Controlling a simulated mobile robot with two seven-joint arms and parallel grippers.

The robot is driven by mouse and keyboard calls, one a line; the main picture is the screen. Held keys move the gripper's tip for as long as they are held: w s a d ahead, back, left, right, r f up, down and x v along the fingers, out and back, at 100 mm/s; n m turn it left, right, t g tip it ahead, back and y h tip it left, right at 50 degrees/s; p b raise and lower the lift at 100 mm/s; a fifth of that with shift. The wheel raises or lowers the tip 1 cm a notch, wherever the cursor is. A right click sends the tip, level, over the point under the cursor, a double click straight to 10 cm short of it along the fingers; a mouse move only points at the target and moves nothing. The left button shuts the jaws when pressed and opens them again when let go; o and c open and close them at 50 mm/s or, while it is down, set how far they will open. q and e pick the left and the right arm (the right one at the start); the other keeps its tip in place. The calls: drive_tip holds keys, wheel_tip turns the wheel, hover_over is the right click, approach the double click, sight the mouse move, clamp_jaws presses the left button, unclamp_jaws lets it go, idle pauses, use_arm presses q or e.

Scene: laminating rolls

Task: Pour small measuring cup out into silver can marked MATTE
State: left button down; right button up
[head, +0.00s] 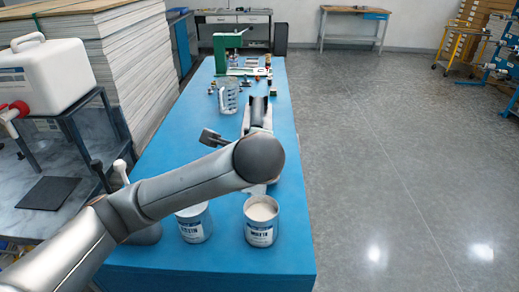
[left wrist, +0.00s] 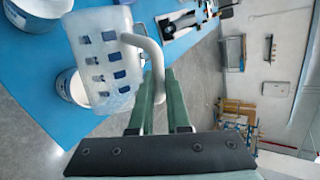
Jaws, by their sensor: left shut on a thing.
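My left gripper (left wrist: 160,85) is shut on the handle of a translucent small measuring cup (left wrist: 106,75) with rows of markings. The head view does not clearly show this grip; my left arm covers much of that area. I cannot tell the cup's exact tilt or its contents. The silver can marked MATTE (head: 261,230) appears to be the right one of two cans near the table's front; its small label is hard to read. It is open with white material near its rim. In the left wrist view, a can (left wrist: 66,92) shows beside and partly behind the cup. My right gripper is out of view.
A second can (head: 194,228) stands left of it, partly under my arm. A larger clear jug (head: 229,95) and small items stand farther along the blue table (head: 170,145). A green machine (head: 220,50) is at the far end. Floor is clear right of the table.

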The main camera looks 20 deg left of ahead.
use_arm(q)
drive_tip(key=shift+s+a+r+n+h, duration=0.2)
drive_tip(key=shift+a+n+h, duration=0.1)
drive_tip(key=shift+a, duration=0.3)
drive_tip(key=shift+s+a+r+n+h, duration=0.1)
drive_tip(key=shift+a+r+n+h, duration=0.15)
drive_tip(key=shift+a, duration=0.3)
drive_tip(key=shift+a+f, duration=0.1)
drive_tip(key=shift+f, duration=0.05)
drive_tip(key=shift+s+a+f+n+t+h+b, duration=0.15)
drive_tip(key=shift+a+f+n+h+b, duration=0.15)
drive_tip(key=shift+a, duration=0.2)
drive_tip(key=shift+a+f+n+t+h+b, duration=0.1)
drive_tip(key=shift+a+f+n+h+b, duration=0.1)
drive_tip(key=shift+a+h, duration=0.3)
drive_tip(key=shift+s+a+f+n+t+h+b, duration=0.15)
drive_tip(key=shift+a+n+h+b, duration=0.1)
drive_tip(key=shift+a, duration=0.3)
drive_tip(key=shift+p, duration=0.55)
